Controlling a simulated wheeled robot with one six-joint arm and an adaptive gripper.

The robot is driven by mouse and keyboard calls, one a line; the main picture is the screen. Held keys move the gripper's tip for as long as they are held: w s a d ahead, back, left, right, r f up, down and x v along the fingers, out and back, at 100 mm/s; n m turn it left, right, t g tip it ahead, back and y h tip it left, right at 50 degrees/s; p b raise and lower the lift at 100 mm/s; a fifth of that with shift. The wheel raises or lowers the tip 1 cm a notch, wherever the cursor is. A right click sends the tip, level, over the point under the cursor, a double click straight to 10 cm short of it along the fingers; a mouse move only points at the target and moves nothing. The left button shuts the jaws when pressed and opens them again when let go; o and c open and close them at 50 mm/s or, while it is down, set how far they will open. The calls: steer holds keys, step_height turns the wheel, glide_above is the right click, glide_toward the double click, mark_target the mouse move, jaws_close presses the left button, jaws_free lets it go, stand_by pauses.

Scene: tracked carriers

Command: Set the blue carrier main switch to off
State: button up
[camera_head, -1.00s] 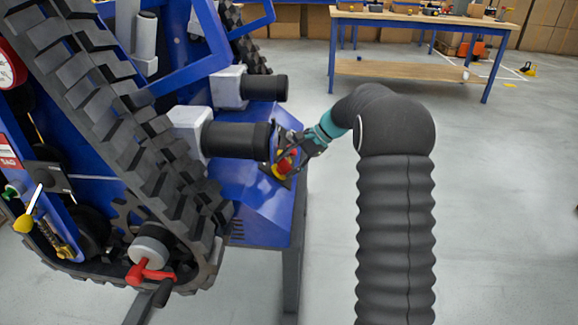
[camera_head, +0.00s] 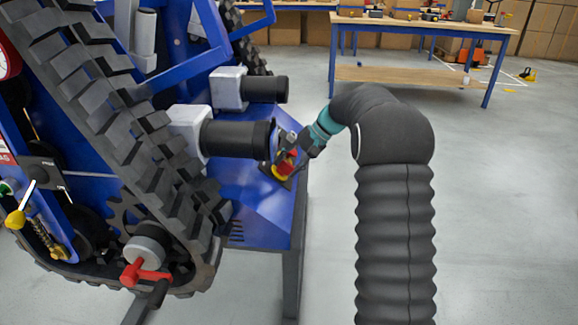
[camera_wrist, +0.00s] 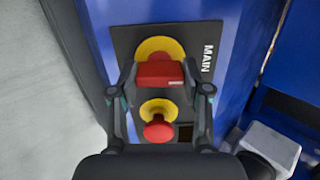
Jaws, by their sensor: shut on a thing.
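The main switch (camera_wrist: 160,74) has a red handle on a yellow disc, on a dark plate lettered MAIN (camera_wrist: 208,59). In the wrist view the handle lies crosswise between my fingertips. My gripper (camera_wrist: 159,80) is shut on this handle, one finger at each end. The head view shows my gripper (camera_head: 296,150) at the corner of the blue carrier (camera_head: 262,208), partly covering the switch. A red mushroom button (camera_wrist: 158,128) on a yellow ring sits just below the switch in the wrist view, between my fingers and untouched.
Black cylinders (camera_head: 240,138) on pale blocks stick out close to my gripper on the left. The carrier's black track (camera_head: 120,110) runs along the left. A wooden workbench (camera_head: 420,22) stands at the back.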

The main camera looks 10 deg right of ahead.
stand_by(0.5)
steer(key=o, duration=1.2)
steer(key=shift+c, duration=0.2)
steer(key=v, duration=1.2)
steer(key=shift+d, duration=0.1)
